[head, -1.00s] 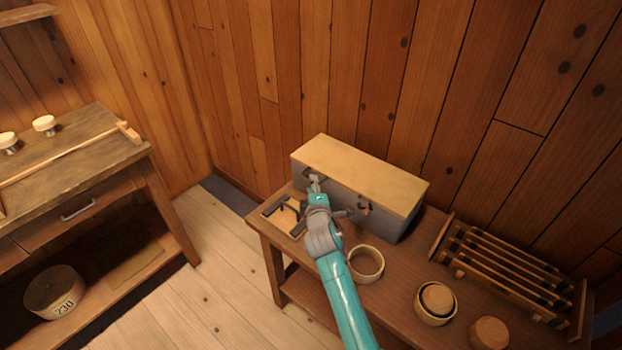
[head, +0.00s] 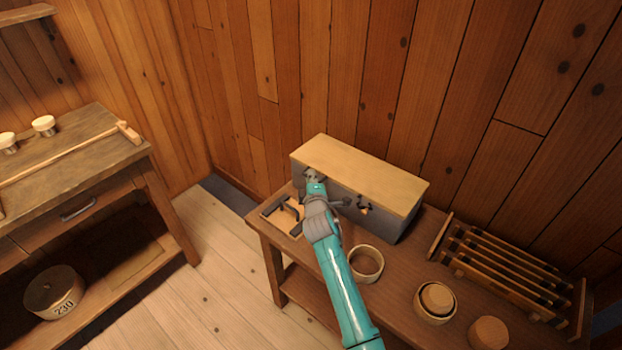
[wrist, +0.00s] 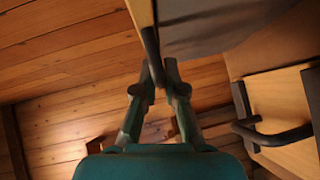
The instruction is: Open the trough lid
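The trough is a grey box (head: 388,222) standing against the wall on a brown bench, with a flat pale wooden lid (head: 365,175) lying down on it. My gripper (head: 312,181) is at the left part of the trough's front, just under the lid's front edge. In the wrist view a dark handle bar (wrist: 150,45) at the lid's edge runs down between the fingertips of my gripper (wrist: 160,72). The fingers are drawn close together and look shut on that bar, though the contact is partly hidden. A second dark fitting (head: 363,206) shows on the front, further right.
A wooden ring (head: 366,262), a round cup (head: 434,303), a wooden disc (head: 488,333) and a slatted rack (head: 508,262) stand to the right. A workbench (head: 85,150) is at the left.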

